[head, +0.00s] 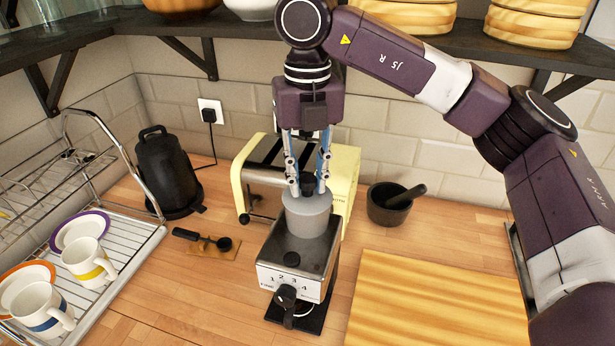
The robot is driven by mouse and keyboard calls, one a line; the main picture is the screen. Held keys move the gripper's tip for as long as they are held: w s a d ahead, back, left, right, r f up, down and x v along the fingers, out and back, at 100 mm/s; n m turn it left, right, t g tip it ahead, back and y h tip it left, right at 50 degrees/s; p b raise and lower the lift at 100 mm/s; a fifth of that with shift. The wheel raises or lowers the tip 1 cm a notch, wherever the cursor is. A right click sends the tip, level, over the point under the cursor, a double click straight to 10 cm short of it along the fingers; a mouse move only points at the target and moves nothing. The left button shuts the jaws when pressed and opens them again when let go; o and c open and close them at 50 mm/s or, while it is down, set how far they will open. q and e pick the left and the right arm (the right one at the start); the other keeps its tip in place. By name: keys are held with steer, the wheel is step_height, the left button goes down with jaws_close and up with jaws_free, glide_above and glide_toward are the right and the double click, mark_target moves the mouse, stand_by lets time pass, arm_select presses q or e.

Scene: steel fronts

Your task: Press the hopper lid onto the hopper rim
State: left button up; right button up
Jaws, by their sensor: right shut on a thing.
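The coffee grinder (290,250) stands on the wooden counter, with a dial and numbers on its front. A grey round hopper (307,222) sits upright on its top. The hopper lid shows as a grey disc with a dark knob (307,184) over the hopper. My right gripper (307,188) points straight down and is shut on the lid's knob, one finger on each side. The lid looks level and in line with the hopper; I cannot tell whether it touches the rim or a small gap is left. My left gripper is not in view.
A cream toaster (345,185) stands close behind the grinder. A black kettle (168,170) and a dish rack (125,255) are to the left, a portafilter-like tool (205,240) lies nearer. A mortar (391,205) and cutting board (430,305) are right. Shelves (240,35) hang above.

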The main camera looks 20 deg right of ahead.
mark_target(307, 178)
steer(key=o, duration=1.1)
steer(key=shift+f, duration=0.1)
step_height(307, 178, up, 12)
